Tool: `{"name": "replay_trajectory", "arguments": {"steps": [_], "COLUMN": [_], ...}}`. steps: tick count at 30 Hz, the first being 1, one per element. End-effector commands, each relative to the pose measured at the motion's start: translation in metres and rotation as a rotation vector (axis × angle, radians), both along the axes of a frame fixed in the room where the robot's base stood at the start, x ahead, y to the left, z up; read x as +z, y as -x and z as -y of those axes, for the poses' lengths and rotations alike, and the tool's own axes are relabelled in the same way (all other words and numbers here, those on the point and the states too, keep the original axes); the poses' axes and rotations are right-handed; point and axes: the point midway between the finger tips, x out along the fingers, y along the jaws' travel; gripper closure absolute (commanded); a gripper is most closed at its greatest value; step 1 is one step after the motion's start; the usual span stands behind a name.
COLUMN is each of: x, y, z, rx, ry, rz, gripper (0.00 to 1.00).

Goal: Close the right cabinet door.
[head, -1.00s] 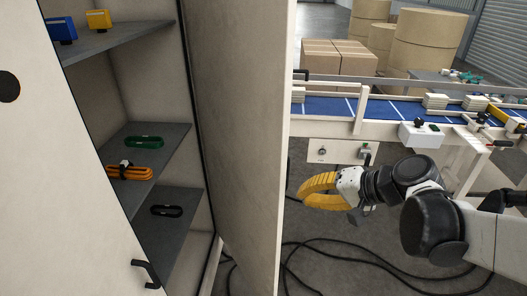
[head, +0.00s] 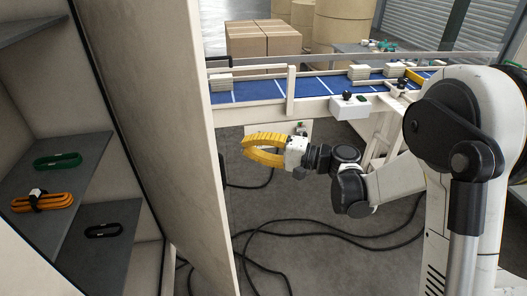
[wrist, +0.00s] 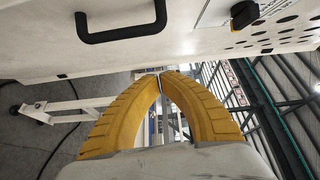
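The right cabinet door (head: 165,110) stands wide open in the head view as a tall pale panel, its inner face towards me. Its outer face is hidden there. My gripper (head: 246,148), with curved yellow fingers, is to the right of the door's free edge, seemingly apart from it. In the wrist view a pale panel with a black bar handle (wrist: 122,32), probably the door's outer face, crosses the top beyond the fingertips. The fingertips (wrist: 160,75) meet with almost no gap, and nothing shows between them.
Cabinet shelves (head: 85,160) at left hold a green coil (head: 58,160), an orange coil (head: 42,202) and a black one (head: 104,230). A blue conveyor (head: 262,90) runs behind my gripper. Black cables (head: 300,222) lie on the otherwise clear floor.

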Motion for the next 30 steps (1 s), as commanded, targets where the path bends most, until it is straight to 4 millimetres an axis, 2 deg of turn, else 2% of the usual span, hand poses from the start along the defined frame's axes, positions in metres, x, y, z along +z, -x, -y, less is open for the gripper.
{"name": "replay_trajectory", "arguments": {"steps": [3, 9, 15, 25, 30], "x": [-0.002, -0.003, -0.003, -0.003, -0.003], "y": [-0.005, 0.021, 0.029, 0.030, 0.039], "z": [-0.025, -0.035, -0.040, -0.040, -0.049], "rx": [0.004, 0.000, 0.000, -0.001, -0.011], "ry": [0.000, 0.001, 0.001, 0.001, 0.001], "rz": [0.000, 0.000, 0.000, 0.000, 0.000], "gripper": [1.00, 1.00, 1.00, 1.00, 1.00]}}
